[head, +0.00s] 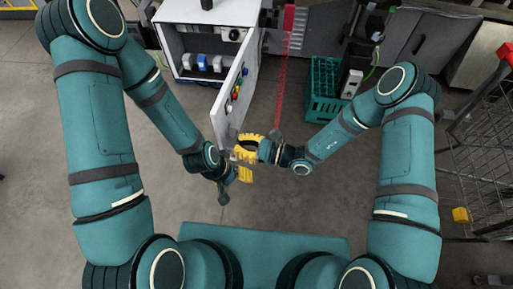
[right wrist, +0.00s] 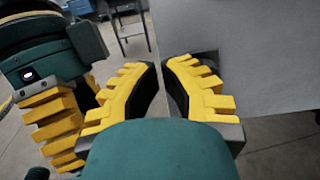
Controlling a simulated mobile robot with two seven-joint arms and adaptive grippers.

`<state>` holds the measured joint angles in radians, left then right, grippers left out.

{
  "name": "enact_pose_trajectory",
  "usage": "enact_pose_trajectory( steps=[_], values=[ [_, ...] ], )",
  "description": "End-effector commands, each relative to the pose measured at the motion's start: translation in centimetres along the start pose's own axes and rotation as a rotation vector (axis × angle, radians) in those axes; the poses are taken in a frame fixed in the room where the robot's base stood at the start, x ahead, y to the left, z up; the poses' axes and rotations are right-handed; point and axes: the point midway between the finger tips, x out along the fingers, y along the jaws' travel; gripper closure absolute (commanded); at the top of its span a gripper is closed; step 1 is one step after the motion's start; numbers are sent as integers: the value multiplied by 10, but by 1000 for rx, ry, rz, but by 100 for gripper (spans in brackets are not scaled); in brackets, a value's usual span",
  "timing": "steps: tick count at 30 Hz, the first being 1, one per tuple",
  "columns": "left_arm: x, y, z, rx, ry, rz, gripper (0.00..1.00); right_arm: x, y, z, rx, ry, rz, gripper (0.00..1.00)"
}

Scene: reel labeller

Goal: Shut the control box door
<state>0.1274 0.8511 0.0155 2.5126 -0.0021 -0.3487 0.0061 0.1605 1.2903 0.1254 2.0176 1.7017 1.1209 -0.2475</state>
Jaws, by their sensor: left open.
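The white control box (head: 186,43) stands open at the top of the head view, with blue and white parts inside. Its door (head: 227,112) swings out toward me, with coloured buttons on its face. In the right wrist view a plain grey panel (right wrist: 260,60), apparently the door, fills the right side. My right gripper (head: 236,151) is at the door's near lower end. Its yellow fingers (right wrist: 163,64) show a narrow gap; I cannot tell whether they touch the door. My left gripper (head: 222,190) is open, just below and left of it, and it also shows in the right wrist view (right wrist: 60,125).
A green crate (head: 323,105) stands on the floor right of the door, with a red marked strip (head: 282,75) between. A wire cart (head: 480,150) is at the far right. The floor left of the box is mostly clear.

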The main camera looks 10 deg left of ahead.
Motion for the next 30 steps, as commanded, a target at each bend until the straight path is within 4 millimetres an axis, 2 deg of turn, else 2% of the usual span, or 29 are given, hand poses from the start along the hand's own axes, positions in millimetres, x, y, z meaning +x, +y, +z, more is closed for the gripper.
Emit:
enact_pose_trajectory(
  steps=[3,9,25,30],
  values=[
    [3,-1,1,1,-2,0,41,19,0,-1,-1,0,2,100],
    [4,-2,1,1,-1,0,41,38,0,0,-1,1,1,100],
    [5,-2,0,1,0,0,41,43,0,0,-1,1,-3,100],
    [7,-2,0,1,0,0,41,51,-3,-1,-1,1,-20,100]
  ],
)
